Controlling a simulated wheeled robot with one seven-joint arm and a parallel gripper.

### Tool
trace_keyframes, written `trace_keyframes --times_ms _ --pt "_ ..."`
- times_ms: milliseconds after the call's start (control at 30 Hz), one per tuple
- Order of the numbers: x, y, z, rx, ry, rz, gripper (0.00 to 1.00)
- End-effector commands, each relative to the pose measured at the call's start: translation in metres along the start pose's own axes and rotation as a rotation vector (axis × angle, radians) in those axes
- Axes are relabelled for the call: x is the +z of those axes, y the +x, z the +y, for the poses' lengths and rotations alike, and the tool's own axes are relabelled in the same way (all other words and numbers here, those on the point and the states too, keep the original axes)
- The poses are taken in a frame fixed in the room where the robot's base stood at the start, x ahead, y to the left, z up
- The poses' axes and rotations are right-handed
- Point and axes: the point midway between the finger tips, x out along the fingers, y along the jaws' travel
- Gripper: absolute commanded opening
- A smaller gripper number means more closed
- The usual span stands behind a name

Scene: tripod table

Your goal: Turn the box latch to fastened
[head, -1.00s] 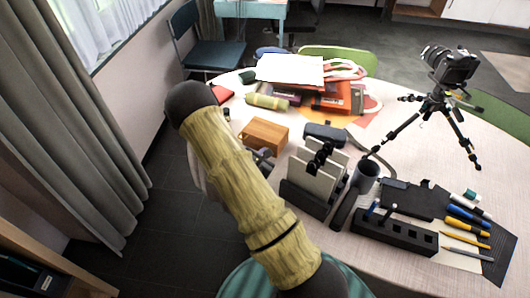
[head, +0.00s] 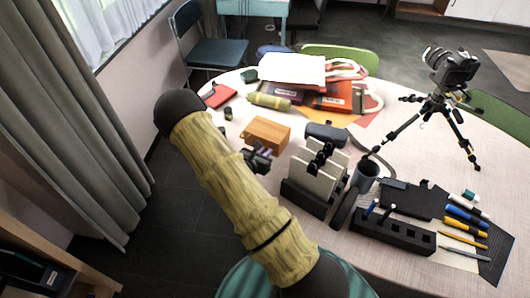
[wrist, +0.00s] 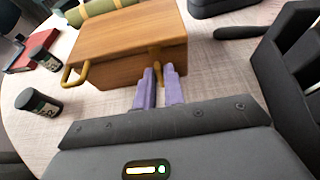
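The wooden box (head: 267,134) stands on the round table, left of the upright panels; in the wrist view (wrist: 124,42) its near face points toward me. A small brass-coloured latch (wrist: 156,60) sits on that face near its top edge and hangs roughly downward. A tan handle (wrist: 72,76) is at the box's left corner. My gripper (wrist: 160,72) has two purple fingers just in front of the face, parted by a narrow gap, with the latch's lower end in line with it. Contact is unclear. In the head view my gripper (head: 262,155) is beside the box.
Two dark jars (wrist: 38,103) stand left of the box. A black organiser with upright panels (head: 312,183) stands right of it, with a dark case (head: 325,133) behind. A tripod with camera (head: 446,95) stands at the far right.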

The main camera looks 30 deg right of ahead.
Motion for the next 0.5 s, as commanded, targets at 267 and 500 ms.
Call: trace_keyframes --times_ms 267,500 --pt "0.0000 0.0001 -0.0002 0.000 0.000 0.000 0.29" --pt "-0.0004 -0.0076 0.0004 0.001 0.000 0.001 0.29"
